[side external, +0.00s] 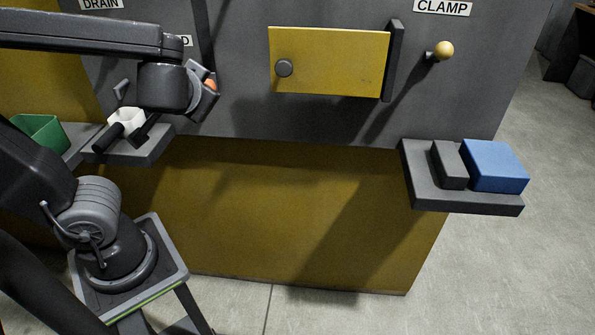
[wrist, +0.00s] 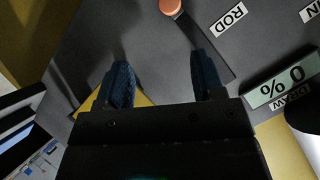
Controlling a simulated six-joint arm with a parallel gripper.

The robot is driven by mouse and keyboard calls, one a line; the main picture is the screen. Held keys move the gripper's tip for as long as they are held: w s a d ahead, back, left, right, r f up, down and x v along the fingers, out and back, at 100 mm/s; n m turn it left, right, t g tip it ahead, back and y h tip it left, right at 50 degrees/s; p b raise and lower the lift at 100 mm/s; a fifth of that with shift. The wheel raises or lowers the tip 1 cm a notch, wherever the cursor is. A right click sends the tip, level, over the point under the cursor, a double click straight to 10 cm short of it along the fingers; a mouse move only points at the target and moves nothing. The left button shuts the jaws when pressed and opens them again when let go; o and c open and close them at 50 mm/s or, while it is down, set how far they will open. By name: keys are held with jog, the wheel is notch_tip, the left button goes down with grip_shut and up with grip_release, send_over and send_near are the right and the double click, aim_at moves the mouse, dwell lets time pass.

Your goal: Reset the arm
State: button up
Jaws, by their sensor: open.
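In the wrist view my gripper (wrist: 162,76) is open, with its two dark fingers spread apart and nothing between them. The fingers face a grey panel. An orange knob (wrist: 171,6) on a dark lever stands beyond the fingertips, apart from them in the picture. In the side view my arm reaches in from the left, with its wrist in front of the machine's left part. I cannot make out the fingers there. The orange knob (side external: 210,85) shows just at the edge of the wrist.
A yellow door (side external: 330,62) is in the grey front, with a yellow-knobbed lever (side external: 443,50) under CLAMP. The right shelf (side external: 468,203) holds a blue block (side external: 495,166) and a black block (side external: 449,165). A green bin (side external: 40,133) and a white object (side external: 127,122) are at left.

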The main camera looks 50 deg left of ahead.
jog(key=s+d+f+m+h, duration=0.2)
jog(key=d+f+m+h, duration=0.1)
jog(key=d+h, duration=0.7)
jog(key=shift+s+d+f+m+g+h, duration=0.2)
jog(key=shift+m+g+h, duration=0.1)
jog(key=shift+m+g, duration=0.15)
